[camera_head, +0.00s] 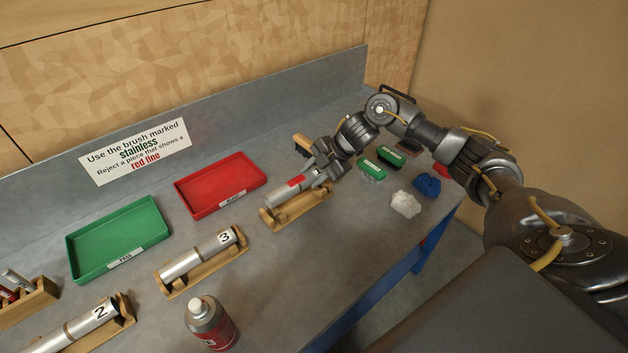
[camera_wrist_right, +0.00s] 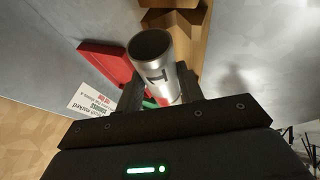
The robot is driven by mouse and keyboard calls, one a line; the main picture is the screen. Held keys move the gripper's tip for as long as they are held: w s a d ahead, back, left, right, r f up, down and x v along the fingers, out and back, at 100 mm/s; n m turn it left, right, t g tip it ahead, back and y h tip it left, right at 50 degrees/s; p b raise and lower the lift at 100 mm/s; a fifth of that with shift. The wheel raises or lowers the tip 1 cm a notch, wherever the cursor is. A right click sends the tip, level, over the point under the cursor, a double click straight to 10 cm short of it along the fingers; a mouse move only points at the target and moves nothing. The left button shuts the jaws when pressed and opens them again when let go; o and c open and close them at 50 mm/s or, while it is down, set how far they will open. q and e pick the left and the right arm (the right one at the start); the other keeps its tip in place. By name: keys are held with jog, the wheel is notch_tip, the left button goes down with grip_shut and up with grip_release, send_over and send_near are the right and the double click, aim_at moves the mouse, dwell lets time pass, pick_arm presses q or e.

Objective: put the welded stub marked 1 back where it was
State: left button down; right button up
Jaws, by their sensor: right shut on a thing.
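The stub marked 1 is a grey metal tube (camera_head: 283,195) with a red patch on its side. My right gripper (camera_head: 318,175) is shut on it near its right end. It lies lengthwise over a wooden cradle (camera_head: 300,213); I cannot tell whether it touches the cradle. In the right wrist view the stub (camera_wrist_right: 152,55) shows its open end and the figure 1 between the fingers of my right gripper (camera_wrist_right: 160,92). Part of the cradle (camera_wrist_right: 185,22) shows beyond it. My left gripper is not in view.
Stubs marked 3 (camera_head: 190,261) and 2 (camera_head: 75,328) lie in their own cradles. A red tray (camera_head: 222,205) and a green tray (camera_head: 118,255) stand behind. A spray can (camera_head: 212,322) is in front. Green-labelled blocks (camera_head: 372,171), white cloth (camera_head: 405,204) and blue cloth (camera_head: 427,185) lie right.

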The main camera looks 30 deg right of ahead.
notch_tip(320, 180, down, 3)
jog(key=shift+w+r+p, duration=0.1)
jog(key=shift+p, duration=0.8)
jog(key=shift+f, duration=0.2)
jog(key=shift+f, duration=0.1)
jog(key=shift+f+b, duration=0.25)
jog(key=shift+b, duration=0.05)
jog(key=o, duration=1.2)
jog(key=shift+o, duration=0.2)
